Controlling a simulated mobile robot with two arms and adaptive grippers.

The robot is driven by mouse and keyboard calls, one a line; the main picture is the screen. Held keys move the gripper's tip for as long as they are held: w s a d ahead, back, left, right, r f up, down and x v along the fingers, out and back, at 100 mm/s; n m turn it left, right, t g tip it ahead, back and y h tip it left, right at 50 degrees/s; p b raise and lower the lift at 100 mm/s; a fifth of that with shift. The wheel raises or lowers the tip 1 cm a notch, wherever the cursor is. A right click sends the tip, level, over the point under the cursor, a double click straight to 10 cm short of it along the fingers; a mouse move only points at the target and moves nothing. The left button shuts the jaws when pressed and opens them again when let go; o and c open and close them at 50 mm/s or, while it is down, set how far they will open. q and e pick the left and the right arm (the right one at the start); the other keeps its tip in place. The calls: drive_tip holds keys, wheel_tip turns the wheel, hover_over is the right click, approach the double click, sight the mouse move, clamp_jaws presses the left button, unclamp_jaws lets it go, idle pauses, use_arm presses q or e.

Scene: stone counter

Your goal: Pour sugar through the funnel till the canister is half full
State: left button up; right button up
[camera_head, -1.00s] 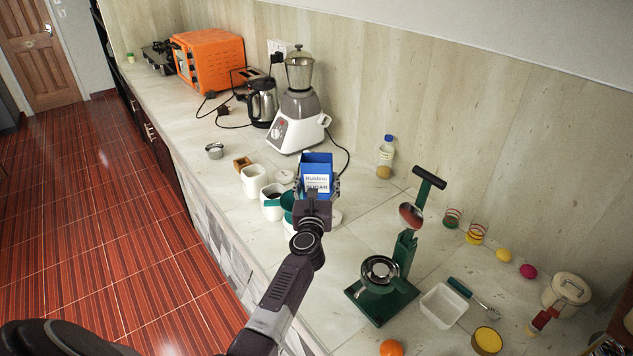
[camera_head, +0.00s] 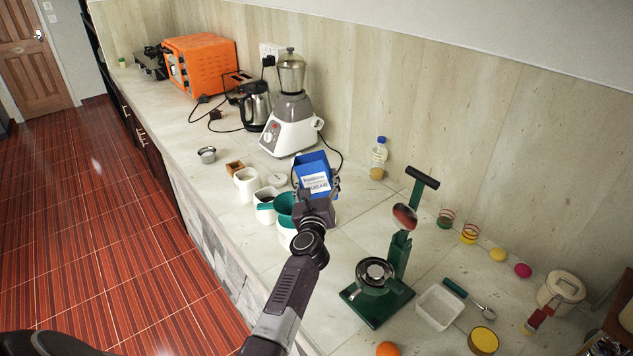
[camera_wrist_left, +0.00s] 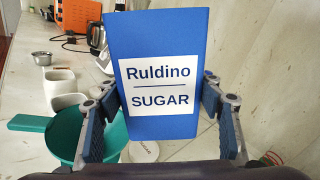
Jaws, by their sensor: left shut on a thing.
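My left gripper (camera_wrist_left: 166,112) is shut on the blue sugar box (camera_wrist_left: 155,45), labelled "Ruldino SUGAR". In the head view the box (camera_head: 312,170) is held above the counter, slightly tilted, its top toward the left. The teal funnel (camera_wrist_left: 67,140) is below and left of the box in the wrist view, its handle pointing left. In the head view the funnel (camera_head: 284,202) sits at a white canister (camera_head: 286,240), mostly hidden by my gripper and arm. The canister's fill level cannot be seen, and no sugar is seen flowing. My right gripper is not in view.
White containers (camera_head: 246,181) and a lid (camera_head: 277,180) stand left of the box. A blender (camera_head: 290,135) is behind. A green stand (camera_head: 380,295), white tray (camera_head: 440,306) and bottle (camera_head: 378,160) are to the right. Counter between box and stand is mostly clear.

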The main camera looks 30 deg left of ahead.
use_arm(q)
drive_tip(key=shift+r, duration=0.1)
drive_tip(key=shift+w+d+r+n+b, duration=0.15)
drive_tip(key=shift+d+n+b, duration=0.25)
drive_tip(key=shift+n, duration=0.5)
drive_tip(key=shift+w, duration=0.1)
drive_tip(key=shift+w+d+n+b, duration=0.1)
drive_tip(key=shift+d+n+b, duration=0.2)
drive_tip(key=shift+n, duration=0.5)
drive_tip(key=shift+n, duration=0.3)
drive_tip(key=shift+w+d+n+b, duration=0.15)
drive_tip(key=shift+d+n+b, duration=0.15)
drive_tip(key=shift+n, duration=0.5)
